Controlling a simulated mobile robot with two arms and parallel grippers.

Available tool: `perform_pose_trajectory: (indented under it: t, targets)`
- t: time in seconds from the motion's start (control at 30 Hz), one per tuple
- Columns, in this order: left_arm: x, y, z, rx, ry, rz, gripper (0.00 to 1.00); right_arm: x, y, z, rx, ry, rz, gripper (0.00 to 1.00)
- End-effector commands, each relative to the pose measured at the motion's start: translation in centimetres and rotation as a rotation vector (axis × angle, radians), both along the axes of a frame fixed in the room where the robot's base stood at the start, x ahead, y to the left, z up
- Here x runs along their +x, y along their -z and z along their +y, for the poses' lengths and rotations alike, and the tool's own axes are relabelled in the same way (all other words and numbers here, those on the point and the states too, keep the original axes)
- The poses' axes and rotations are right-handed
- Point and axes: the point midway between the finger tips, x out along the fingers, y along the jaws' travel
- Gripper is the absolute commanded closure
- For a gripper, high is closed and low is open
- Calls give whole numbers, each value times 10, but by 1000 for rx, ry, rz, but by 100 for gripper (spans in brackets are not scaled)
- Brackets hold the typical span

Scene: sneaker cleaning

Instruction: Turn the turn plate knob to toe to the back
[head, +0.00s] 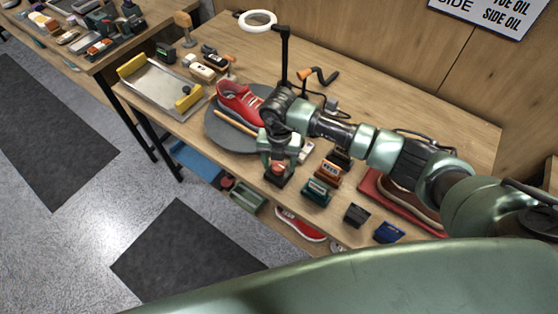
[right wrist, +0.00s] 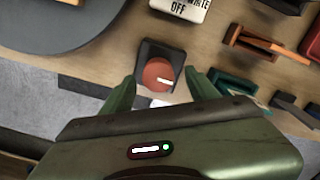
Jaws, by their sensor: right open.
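The turn plate (head: 222,138) is a dark grey disc on the workbench, and its edge also shows at the upper left of the right wrist view (right wrist: 50,32). A red sneaker (head: 236,100) with a white sole stands on it, its right end partly hidden by my right arm. The turn plate knob (right wrist: 158,73) is a round orange-red knob with a white mark, on a dark square base. My right gripper (right wrist: 160,88) is open over the near side of the knob, one finger on each side, apparently not touching it. In the head view the gripper (head: 278,167) covers the knob's area. My left gripper is out of view.
A wooden stick (head: 238,123) lies on the plate. A ring lamp (head: 258,20) stands behind it on a black post. A metal tray (head: 160,88) is at the left. Small boxes and a green block (head: 317,191) stand right of the knob, close to the gripper.

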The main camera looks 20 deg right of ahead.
Motion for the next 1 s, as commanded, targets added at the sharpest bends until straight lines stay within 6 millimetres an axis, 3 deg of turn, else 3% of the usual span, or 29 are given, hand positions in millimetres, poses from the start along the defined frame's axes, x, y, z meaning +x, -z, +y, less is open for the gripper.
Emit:
perform_pose_trajectory:
  t: [0.4, 0.6, 1.0]
  targets:
    - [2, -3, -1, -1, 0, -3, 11, 0, 12, 0, 0, -1, -1, 43]
    - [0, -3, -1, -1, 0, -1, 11, 0, 11, 0, 0, -1, -1, 99]
    - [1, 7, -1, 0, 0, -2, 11, 1, 14, -1, -2, -69, -4, 100]
